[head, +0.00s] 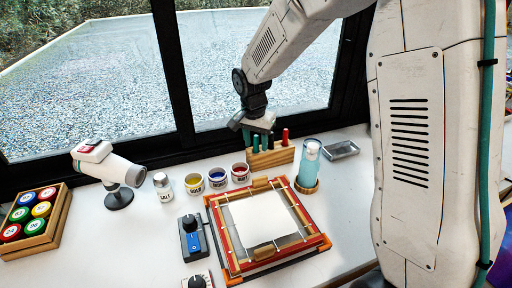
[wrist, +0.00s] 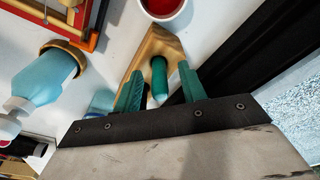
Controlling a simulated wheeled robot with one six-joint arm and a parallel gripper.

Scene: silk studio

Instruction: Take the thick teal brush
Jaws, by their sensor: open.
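A wooden brush block (head: 270,158) stands at the back of the white table by the window. Teal upright shapes and a red brush (head: 285,137) rise above it. My gripper (head: 258,132) is over the block's left part, pointing down. In the wrist view, a teal brush handle (wrist: 158,75) with a rounded top stands between the two open teal fingers of my gripper (wrist: 160,69). A gap shows on each side of the handle. The block (wrist: 155,45) is partly hidden behind the fingers, and its other brushes cannot be made out there.
Paint cups (head: 217,178) and a salt shaker (head: 163,187) stand left of the block. A blue bottle (head: 309,165) and a metal tray (head: 341,149) are to the right. A red-orange frame (head: 216,229) lies in front. The window frame (head: 180,90) rises close behind.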

